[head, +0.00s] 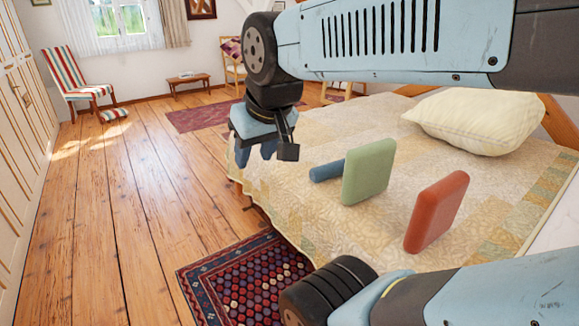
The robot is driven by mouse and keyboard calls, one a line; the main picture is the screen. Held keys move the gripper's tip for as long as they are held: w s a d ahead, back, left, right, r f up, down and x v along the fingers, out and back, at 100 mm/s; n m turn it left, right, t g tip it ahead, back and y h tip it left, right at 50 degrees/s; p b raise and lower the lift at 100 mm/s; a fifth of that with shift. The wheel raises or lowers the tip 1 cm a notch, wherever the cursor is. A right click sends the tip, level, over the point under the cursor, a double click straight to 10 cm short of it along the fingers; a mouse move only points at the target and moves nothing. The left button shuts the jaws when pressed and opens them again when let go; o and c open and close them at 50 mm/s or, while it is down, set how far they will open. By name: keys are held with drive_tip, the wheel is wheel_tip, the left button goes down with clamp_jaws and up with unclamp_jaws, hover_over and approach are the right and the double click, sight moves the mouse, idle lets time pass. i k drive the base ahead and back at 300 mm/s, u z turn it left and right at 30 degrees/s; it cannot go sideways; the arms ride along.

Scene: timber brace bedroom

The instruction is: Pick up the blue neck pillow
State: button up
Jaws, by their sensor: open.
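The blue neck pillow (327,170) looks like a small cylindrical roll lying on the bed (300,215). Its right end is hidden behind an upright green block-like cushion (369,171). My gripper (256,155) is open and points down near the bed's left edge, to the left of the blue pillow and apart from it. I see nothing between its fingers. Its height above the quilt is hard to tell.
A red block-like cushion (436,212) stands right of the green one. A cream pillow (482,120) lies at the back right of the bed. A patterned rug (243,290) covers the floor beside the bed. The wooden floor (125,220) at left is clear.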

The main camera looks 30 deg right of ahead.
sight(331, 170)
drive_tip(key=u, duration=1)
drive_tip(key=i, duration=2.1)
drive_tip(key=z, duration=3.05)
drive_tip(key=i, duration=0.2)
drive_tip(key=z, duration=0.8)
